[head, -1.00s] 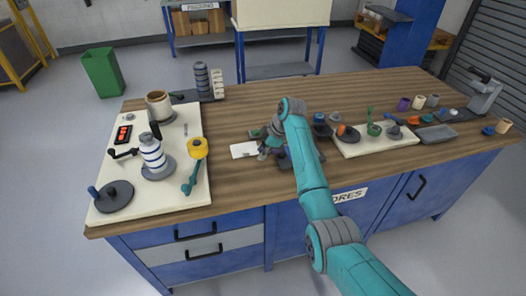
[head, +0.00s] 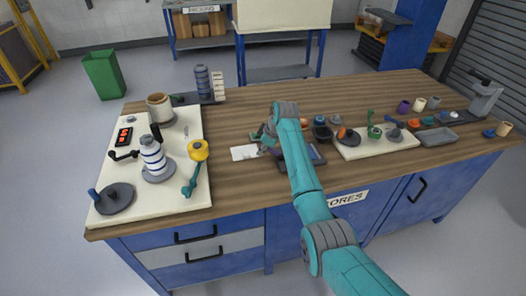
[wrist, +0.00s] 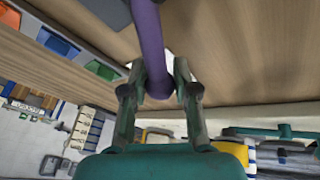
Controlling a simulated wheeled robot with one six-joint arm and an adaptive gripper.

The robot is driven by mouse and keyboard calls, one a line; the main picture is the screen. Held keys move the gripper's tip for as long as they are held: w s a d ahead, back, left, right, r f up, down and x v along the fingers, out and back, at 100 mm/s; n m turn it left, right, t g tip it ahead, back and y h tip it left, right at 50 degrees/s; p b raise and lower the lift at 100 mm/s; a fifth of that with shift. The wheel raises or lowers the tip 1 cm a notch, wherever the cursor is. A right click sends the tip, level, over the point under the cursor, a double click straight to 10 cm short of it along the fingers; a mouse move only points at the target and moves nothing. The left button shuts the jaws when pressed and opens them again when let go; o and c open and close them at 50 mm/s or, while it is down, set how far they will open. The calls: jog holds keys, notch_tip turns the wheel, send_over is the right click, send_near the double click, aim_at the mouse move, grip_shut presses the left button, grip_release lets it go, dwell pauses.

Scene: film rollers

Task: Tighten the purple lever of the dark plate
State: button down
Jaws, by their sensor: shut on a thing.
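The purple lever (wrist: 150,45) runs down from the top of the wrist view to a rounded end between my fingers. My gripper (wrist: 158,88) is shut on it near that end, with one finger on each side. A dark grey part, seemingly the dark plate (wrist: 98,11), shows at the top edge of the wrist view. In the head view the dark plate (head: 318,157) lies on the wooden table, partly hidden behind my arm. My gripper (head: 266,147) is low over the table there, mostly hidden by my wrist; the lever cannot be made out.
A white card (head: 244,153) lies left of my gripper. A cream board (head: 120,210) with a striped spool (head: 153,156) and a yellow-topped teal tool (head: 197,152) fills the table's left. Another board (head: 372,152) with small parts stands right of my arm.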

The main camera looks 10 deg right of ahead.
jog(key=w+m, duration=0.1)
jog(key=w+d+m+h, duration=0.1)
jog(key=m, duration=0.1)
jog(key=shift+d+m+t+h, duration=0.15)
jog(key=shift+m+t+h, duration=0.15)
jog(key=shift+w+d+m+h, duration=0.25)
jog(key=shift+d+m+h, duration=0.15)
jog(key=shift+m, duration=0.35)
jog(key=shift+w+d+m+h, duration=0.3)
jog(key=shift+d+m, duration=0.15)
jog(key=shift+m, duration=0.35)
jog(key=shift+w+d+m+h, duration=0.3)
jog(key=shift+d+m, duration=0.1)
jog(key=shift+m, duration=0.35)
jog(key=c, duration=0.9)
grip_release()
jog(key=shift+o, duration=0.2)
jog(key=v, duration=1.2)
